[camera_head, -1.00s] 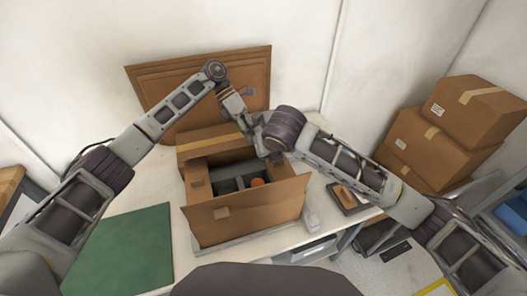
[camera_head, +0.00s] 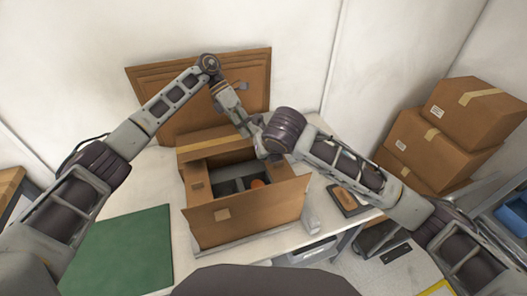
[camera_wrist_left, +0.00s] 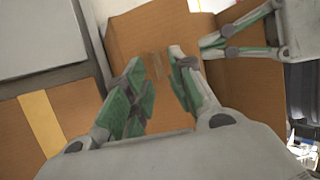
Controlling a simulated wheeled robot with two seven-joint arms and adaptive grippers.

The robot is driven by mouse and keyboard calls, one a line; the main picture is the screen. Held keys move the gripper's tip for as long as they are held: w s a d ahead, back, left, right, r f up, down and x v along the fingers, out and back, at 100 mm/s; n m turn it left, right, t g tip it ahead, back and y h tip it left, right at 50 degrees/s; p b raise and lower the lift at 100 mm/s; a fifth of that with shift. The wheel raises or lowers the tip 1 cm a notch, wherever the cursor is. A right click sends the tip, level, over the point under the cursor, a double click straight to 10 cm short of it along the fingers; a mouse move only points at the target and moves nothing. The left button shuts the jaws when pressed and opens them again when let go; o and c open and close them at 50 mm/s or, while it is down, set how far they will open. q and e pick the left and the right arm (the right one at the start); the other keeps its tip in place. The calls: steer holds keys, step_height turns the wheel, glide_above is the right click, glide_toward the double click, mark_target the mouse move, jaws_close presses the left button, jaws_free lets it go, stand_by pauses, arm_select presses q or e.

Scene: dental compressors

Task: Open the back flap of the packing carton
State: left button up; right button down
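The packing carton (camera_head: 198,228) stands on the table in the head view, partly open at the top, with dark grey contents and an orange spot inside. Its front flap (camera_head: 265,205) stands up toward me. A taped cardboard panel (camera_head: 205,143) lies along its back edge; I cannot tell whether it is the back flap. My left gripper (camera_wrist_left: 158,85) is over the carton's back right; its green-padded fingers are apart in the wrist view, with cardboard (camera_wrist_left: 155,35) behind them. My right gripper (camera_wrist_left: 215,45) is close beside it, against cardboard; its fingertips are hidden in the head view.
A green mat (camera_head: 125,250) lies on the table left of the carton. A brown panel (camera_head: 170,100) leans on the wall behind. Stacked cartons (camera_head: 435,145) stand at right. A small tray (camera_head: 347,198) and a white item (camera_head: 311,219) lie right of the carton.

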arm_select(q)
steer(key=v, duration=0.8)
steer(key=shift+w+r, duration=0.2)
steer(key=shift+r, duration=0.15)
steer(key=shift+a, duration=0.1)
